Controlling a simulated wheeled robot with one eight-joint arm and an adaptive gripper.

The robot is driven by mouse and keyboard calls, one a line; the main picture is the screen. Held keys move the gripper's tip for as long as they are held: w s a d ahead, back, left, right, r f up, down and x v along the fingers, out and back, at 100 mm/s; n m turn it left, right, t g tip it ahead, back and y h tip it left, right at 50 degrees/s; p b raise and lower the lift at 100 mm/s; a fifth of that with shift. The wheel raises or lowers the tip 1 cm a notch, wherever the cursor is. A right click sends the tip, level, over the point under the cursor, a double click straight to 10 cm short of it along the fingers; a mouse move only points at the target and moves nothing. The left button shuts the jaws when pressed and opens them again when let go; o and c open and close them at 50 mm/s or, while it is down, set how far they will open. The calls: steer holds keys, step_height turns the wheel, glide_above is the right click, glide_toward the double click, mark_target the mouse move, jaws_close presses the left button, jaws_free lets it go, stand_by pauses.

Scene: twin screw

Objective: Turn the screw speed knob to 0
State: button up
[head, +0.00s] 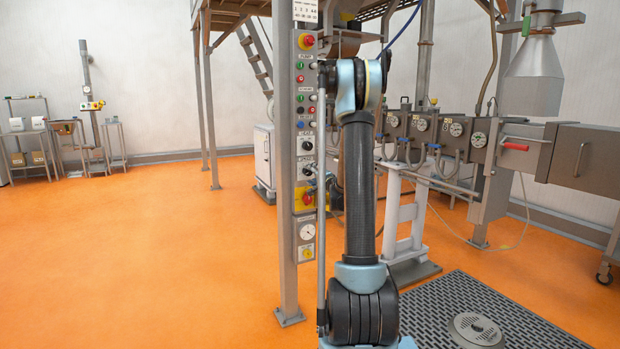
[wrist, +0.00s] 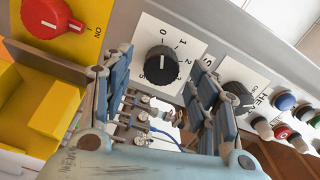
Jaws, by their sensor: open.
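The screw speed knob looks to be the black round knob (wrist: 161,66) on a white number plate in the middle of the wrist view. Its plate shows 0, 1 and 2, and a label starting with "S" is partly hidden. I cannot tell surely which number its pointer marks. In the head view this knob (head: 309,170) is the lower of two black knobs on the panel. My gripper (wrist: 160,61) is open, its fingers on either side of the knob in the picture. Contact with the knob cannot be made out. In the head view my arm mostly hides the gripper.
A second black knob (wrist: 240,97), labelled "HEA...", sits right of the right finger. A red switch (wrist: 48,14) on yellow is at the left, above a protruding yellow block (wrist: 50,105). Coloured buttons (wrist: 284,101) lie further right. The panel post (head: 287,280) stands on open orange floor.

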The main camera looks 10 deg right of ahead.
steer(key=v, duration=1)
steer(key=shift+s, duration=0.15)
